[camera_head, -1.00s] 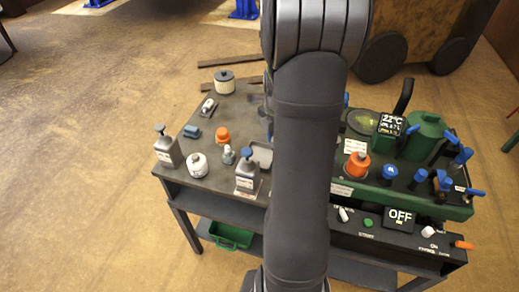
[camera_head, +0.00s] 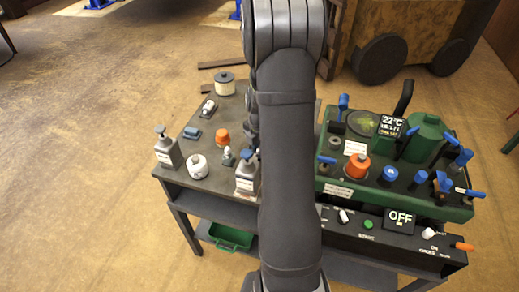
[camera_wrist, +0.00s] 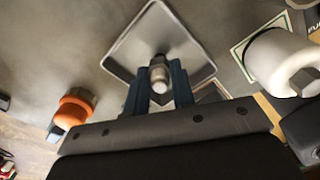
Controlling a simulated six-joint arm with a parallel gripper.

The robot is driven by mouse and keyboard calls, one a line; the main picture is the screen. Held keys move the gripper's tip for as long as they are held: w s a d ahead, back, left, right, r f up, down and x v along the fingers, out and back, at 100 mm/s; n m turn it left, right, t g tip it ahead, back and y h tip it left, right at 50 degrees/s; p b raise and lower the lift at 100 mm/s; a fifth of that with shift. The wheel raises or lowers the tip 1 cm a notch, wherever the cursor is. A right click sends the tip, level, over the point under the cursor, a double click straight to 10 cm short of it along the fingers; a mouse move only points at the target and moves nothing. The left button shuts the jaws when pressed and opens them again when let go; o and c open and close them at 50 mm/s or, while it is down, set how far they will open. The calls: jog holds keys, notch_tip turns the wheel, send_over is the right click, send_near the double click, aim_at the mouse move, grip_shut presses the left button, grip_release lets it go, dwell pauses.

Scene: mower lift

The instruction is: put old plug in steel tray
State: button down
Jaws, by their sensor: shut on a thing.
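In the wrist view, my gripper (camera_wrist: 160,90) has its two blue fingers closed on a small grey metallic plug (camera_wrist: 160,72). The square steel tray (camera_wrist: 122,58) with a pale rim lies just beyond the fingertips. The plug appears in front of the tray's inside; I cannot tell whether it touches the tray floor or is held above it. In the head view my arm hides the tray, the plug and the fingertips.
In the wrist view an orange-topped part (camera_wrist: 76,106) is left and a white canister (camera_wrist: 275,60) right. In the head view, pump bottles (camera_head: 168,150) stand near the bench's front edge. A green machine (camera_head: 340,188) with blue handles occupies the bench's right side.

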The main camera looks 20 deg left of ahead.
jog(key=c, duration=1.2)
grip_release()
jog(key=shift+f, duration=0.1)
notch_tip(320, 180, up, 12)
jog(key=shift+r, duration=0.2)
notch_tip(320, 180, up, 20)
dwell(1.1)
jog(key=shift+d, duration=0.1)
jog(key=d, duration=1.7)
jog(key=shift+w, duration=0.3)
